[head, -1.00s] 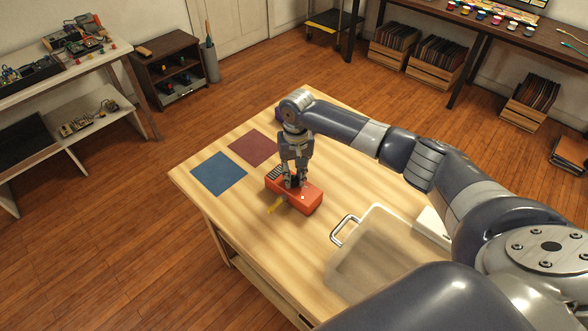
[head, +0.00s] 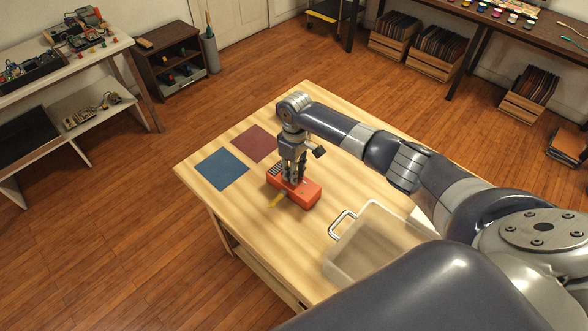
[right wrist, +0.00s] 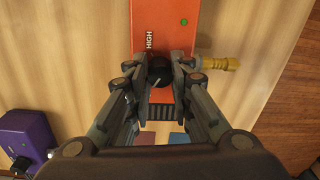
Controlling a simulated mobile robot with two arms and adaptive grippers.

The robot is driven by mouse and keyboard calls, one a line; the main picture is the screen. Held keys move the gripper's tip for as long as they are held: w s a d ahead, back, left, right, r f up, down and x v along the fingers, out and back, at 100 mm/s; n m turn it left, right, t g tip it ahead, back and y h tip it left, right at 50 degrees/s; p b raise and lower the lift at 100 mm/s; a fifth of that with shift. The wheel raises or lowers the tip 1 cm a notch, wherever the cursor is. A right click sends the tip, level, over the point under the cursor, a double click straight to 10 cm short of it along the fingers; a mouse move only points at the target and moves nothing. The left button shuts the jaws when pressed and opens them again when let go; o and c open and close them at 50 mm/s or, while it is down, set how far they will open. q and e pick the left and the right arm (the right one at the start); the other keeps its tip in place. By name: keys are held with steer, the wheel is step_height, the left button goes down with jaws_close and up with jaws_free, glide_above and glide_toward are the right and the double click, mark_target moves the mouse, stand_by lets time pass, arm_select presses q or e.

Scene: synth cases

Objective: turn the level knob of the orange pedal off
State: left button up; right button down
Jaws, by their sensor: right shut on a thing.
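The orange pedal (head: 307,194) lies on the wooden table; its top also shows in the right wrist view (right wrist: 163,20). Its black level knob (right wrist: 159,74) sits beside the word HIGH. My right gripper (head: 291,180) points down over the pedal. In the right wrist view its fingertips (right wrist: 160,73) are shut on the knob, one on each side. They partly cover it, and I cannot read its setting for sure. A green dot (right wrist: 184,22) shows on the pedal's top. My left gripper is not in view.
A yellow plug (right wrist: 218,64) sticks out of the pedal's side. A purple pedal (right wrist: 25,140) stands apart from it. Blue (head: 221,169) and maroon (head: 254,143) mats lie flat on the table. A clear bin (head: 372,250) with a metal handle stands at the near right.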

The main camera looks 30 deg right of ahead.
steer(key=shift+n, duration=0.3)
steer(key=c, duration=1.4)
jaws_free()
steer(key=shift+w+r, duration=0.1)
steer(key=shift+r, duration=0.2)
step_height(320, 180, up, 12)
steer(key=shift+d+f, duration=0.2)
steer(key=shift+f, duration=0.05)
steer(key=shift+f, duration=0.1)
